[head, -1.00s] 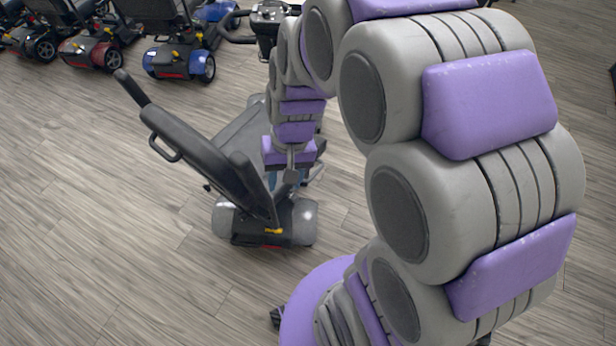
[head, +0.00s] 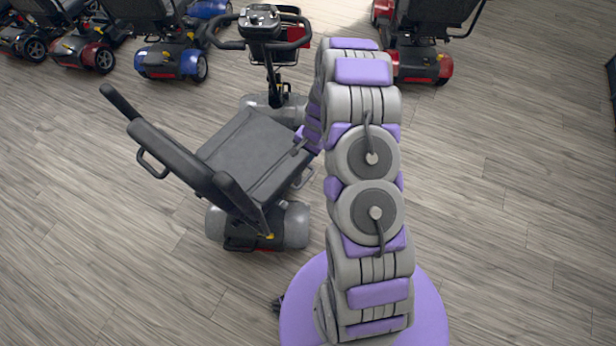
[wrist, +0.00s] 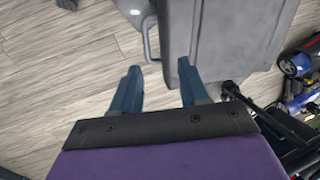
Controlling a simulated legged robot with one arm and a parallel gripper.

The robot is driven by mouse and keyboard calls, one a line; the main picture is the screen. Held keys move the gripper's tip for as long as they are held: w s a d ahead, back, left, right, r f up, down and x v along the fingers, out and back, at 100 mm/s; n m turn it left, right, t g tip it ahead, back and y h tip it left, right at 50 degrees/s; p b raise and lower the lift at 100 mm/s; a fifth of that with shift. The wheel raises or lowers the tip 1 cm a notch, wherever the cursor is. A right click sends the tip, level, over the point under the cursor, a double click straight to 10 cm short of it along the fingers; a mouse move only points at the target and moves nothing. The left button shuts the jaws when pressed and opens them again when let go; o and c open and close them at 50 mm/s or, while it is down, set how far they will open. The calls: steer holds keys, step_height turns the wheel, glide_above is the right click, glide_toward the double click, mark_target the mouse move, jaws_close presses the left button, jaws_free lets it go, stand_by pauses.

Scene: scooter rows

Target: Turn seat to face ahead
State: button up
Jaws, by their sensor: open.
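The grey scooter seat (head: 255,155) is turned sideways to the tiller (head: 262,28). Its dark backrest (head: 185,160) stands on the left, so the seat faces right and slightly up in the picture. In the wrist view the grey seat surface (wrist: 225,30) fills the upper middle, with a thin loop handle (wrist: 149,40) at its left edge. My gripper (wrist: 158,68) is open, its two blue fingers apart and empty. The loop handle lies just beyond and between the fingertips; contact cannot be told. In the head view the arm mostly hides my gripper at the seat's right edge.
Parked scooters (head: 165,50) line the back left, and a red scooter (head: 425,50) stands at the back right. The scooter's rear wheels (head: 290,225) are close to my base. The wooden floor on the left and right is clear.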

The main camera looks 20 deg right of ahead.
step_height(320, 180, down, 5)
steer(key=d+m+h, duration=0.1)
steer(key=d, duration=0.1)
steer(key=b, duration=0.1)
glide_toward(305, 181)
steer(key=f, duration=0.2)
steer(key=w+f+b, duration=0.1)
steer(key=f, duration=0.2)
steer(key=f+b, duration=0.1)
steer(key=f, duration=0.1)
steer(key=shift+w+a+f, duration=0.15)
steer(key=shift+w, duration=0.1)
steer(key=shift+f+b, duration=0.3)
steer(key=shift+f, duration=0.2)
steer(key=shift+a, duration=0.3)
steer(key=shift+d, duration=0.2)
steer(key=c, duration=0.6)
jaws_close()
